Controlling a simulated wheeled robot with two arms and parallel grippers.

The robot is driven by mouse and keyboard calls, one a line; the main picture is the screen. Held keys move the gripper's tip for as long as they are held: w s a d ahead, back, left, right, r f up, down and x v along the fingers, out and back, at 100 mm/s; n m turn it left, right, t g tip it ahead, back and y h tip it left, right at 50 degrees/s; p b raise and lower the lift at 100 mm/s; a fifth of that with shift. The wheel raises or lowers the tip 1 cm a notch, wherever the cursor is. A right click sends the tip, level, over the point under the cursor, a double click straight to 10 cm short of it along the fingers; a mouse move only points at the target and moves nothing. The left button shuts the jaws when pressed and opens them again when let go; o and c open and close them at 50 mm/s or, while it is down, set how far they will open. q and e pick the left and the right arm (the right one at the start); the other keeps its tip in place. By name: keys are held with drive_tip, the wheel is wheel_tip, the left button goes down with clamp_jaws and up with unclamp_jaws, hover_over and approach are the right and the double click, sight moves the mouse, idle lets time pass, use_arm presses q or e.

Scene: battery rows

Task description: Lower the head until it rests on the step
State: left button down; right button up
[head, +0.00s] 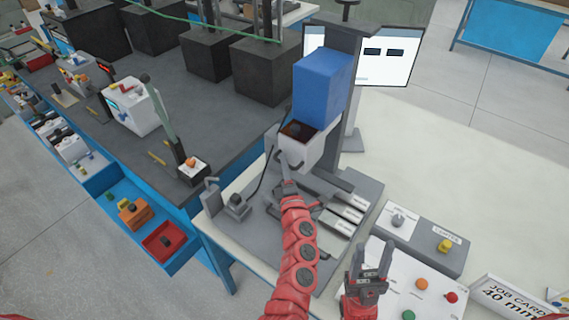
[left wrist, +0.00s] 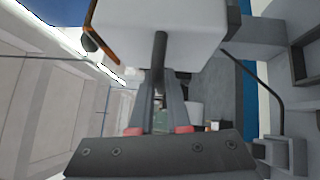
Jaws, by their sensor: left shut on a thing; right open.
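The head is a blue block (head: 322,85) with a white lower part (head: 297,152), carried on a grey upright column (head: 353,110). In the left wrist view the white part (left wrist: 190,30) fills the top. My left gripper (head: 289,188) is shut on a dark handle (left wrist: 160,50) that sticks out from the white part. The head hangs above a grey base (head: 272,228). Grey stepped pieces with white labels (head: 345,212) lie on this base; which one is the step I cannot tell. My right gripper (head: 370,262) is open and empty over the white panel.
A panel with coloured buttons (head: 421,284) and a grey box with knobs (head: 420,235) stand right of the base. A job card (head: 510,298) is at the lower right. A dark bench (head: 215,125) with machines lies left. The pale table (head: 480,180) is clear at right.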

use_arm(q)
drive_tip(key=shift+f, duration=0.15)
wheel_tip(320, 180, down, 3)
drive_tip(key=b, duration=0.4)
drive_tip(key=shift+s+f, duration=0.1)
drive_tip(key=shift+f, duration=0.1)
drive_tip(key=c, duration=0.9)
unclamp_jaws()
